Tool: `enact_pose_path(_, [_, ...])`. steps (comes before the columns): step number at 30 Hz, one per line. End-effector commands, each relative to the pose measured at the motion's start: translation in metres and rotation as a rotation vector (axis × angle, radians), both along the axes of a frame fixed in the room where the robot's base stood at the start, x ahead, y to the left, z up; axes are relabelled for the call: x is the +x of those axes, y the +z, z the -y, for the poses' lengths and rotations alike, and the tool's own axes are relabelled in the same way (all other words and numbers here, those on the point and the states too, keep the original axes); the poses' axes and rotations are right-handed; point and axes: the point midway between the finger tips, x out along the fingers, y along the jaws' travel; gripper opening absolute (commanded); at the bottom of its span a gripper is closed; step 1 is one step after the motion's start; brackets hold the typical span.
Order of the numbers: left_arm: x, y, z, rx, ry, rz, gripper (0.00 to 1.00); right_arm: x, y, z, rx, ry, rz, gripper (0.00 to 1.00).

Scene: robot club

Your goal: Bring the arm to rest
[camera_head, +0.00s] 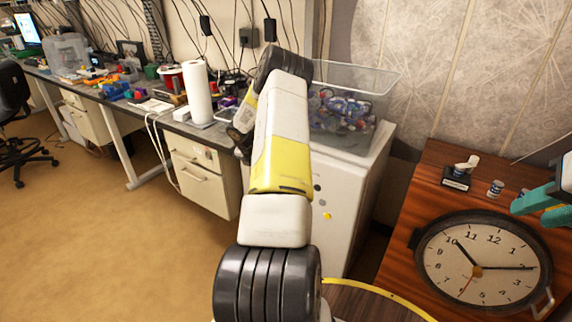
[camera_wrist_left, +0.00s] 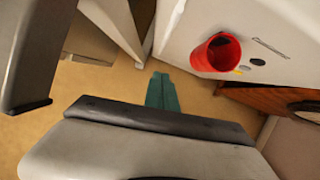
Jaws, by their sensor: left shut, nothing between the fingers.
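My left arm (camera_head: 280,150) reaches up through the middle of the head view, with its white and yellow links in front of the white cabinet. I cannot make out its gripper there. In the left wrist view the teal fingers of my left gripper (camera_wrist_left: 162,92) lie side by side, shut and empty, above the tan floor. My right gripper (camera_head: 541,204) is at the right edge, with teal fingers over the wooden table by the clock. It is partly cut off, and I cannot tell its opening.
A white cabinet (camera_head: 346,205) carries a clear bin (camera_head: 374,82). A red cup-like holder (camera_wrist_left: 217,53) is on the cabinet in the wrist view. A round clock (camera_head: 500,262) lies on the wooden table (camera_head: 424,190). A cluttered bench stands left; open floor (camera_head: 110,240) lies before it.

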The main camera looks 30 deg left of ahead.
Motion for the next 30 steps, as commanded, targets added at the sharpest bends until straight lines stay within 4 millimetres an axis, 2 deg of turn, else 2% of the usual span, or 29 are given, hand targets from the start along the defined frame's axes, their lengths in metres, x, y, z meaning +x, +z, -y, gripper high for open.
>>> enact_pose_path(3, [-0.003,0.01,0.002,-0.001,0.0,0.0,0.0,0.0,0.0,0.0,0.0,0.0,0.0,0.32])
enact_pose_path(11, [-0.004,0.015,0.002,-0.002,0.007,0.006,0.0,0.0,0.0,0.0,0.0,0.0,0.0,0.32])
enact_pose_path(14, [0.009,0.034,0.005,-0.008,0.069,0.059,0.0,0.0,0.0,0.0,0.0,0.0,0.0,0.32])
enact_pose_path(17, [0.034,0.079,0.012,-0.034,0.223,0.185,0.0,0.0,0.0,0.0,0.0,0.0,0.0,0.32])
enact_pose_path(19, [0.053,0.124,0.021,-0.079,0.387,0.303,0.0,0.0,0.0,0.0,0.0,0.0,0.0,0.32])
enact_pose_path(22, [0.068,0.192,0.039,-0.189,0.647,0.469,0.0,0.0,0.0,0.0,0.0,0.0,0.0,0.32])
enact_pose_path(24, [0.069,0.233,0.054,-0.285,0.825,0.561,0.0,0.0,0.0,0.0,0.0,0.0,0.0,0.32])
enact_pose_path(26, [0.065,0.265,0.069,-0.378,0.975,0.624,0.0,0.0,0.0,0.0,0.0,0.0,0.0,0.32])
enact_pose_path(27, [0.06,0.284,0.081,-0.447,1.072,0.657,0.0,0.0,0.0,0.0,0.0,0.0,0.0,0.32])
enact_pose_path(30, [0.039,0.325,0.113,-0.625,1.312,0.708,0.0,0.0,0.0,0.0,0.0,0.0,0.0,0.32])
